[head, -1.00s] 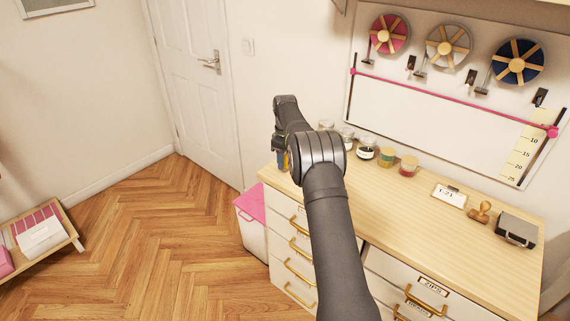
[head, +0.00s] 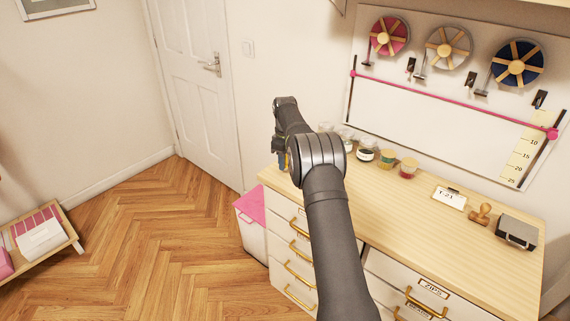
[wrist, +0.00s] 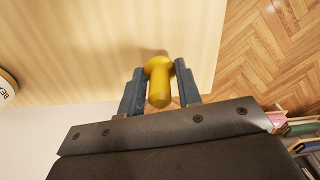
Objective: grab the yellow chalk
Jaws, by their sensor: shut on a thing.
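One end of the chalk points toward the pale wooden top of the drawer unit (wrist: 85,60). I cannot tell whether the chalk touches that surface. In the head view my gripper (head: 282,158) is at the left end of the drawer unit, mostly hidden behind my own arm. The chalk cannot be made out clearly there.
Several small jars (head: 387,158) stand along the back of the top, right of my arm. A number card (head: 450,198), a wooden stamp (head: 481,214) and a dark box (head: 516,231) sit farther right. A pink-lidded bin (head: 251,207) stands left of the unit.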

